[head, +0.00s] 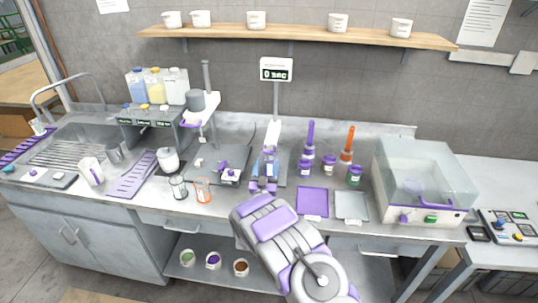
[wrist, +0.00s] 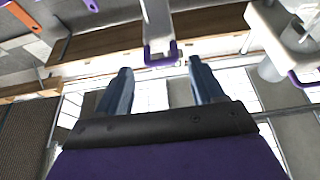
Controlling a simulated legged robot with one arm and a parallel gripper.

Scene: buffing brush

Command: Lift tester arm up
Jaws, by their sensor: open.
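The tester arm (head: 272,134) is a white bar on the metal counter, below a display (head: 276,70) reading "0 sec". My gripper (head: 266,158) is right in front of it and hides its lower part. In the wrist view, the tester arm (wrist: 157,20) comes down from the top edge and ends in a purple loop handle (wrist: 160,61). My gripper (wrist: 162,72) is open there, with its blue-grey fingers on either side of the handle and a gap on both sides. I cannot tell the depth between fingertips and handle.
A stand with a grey cylinder (head: 195,100) is to the left.

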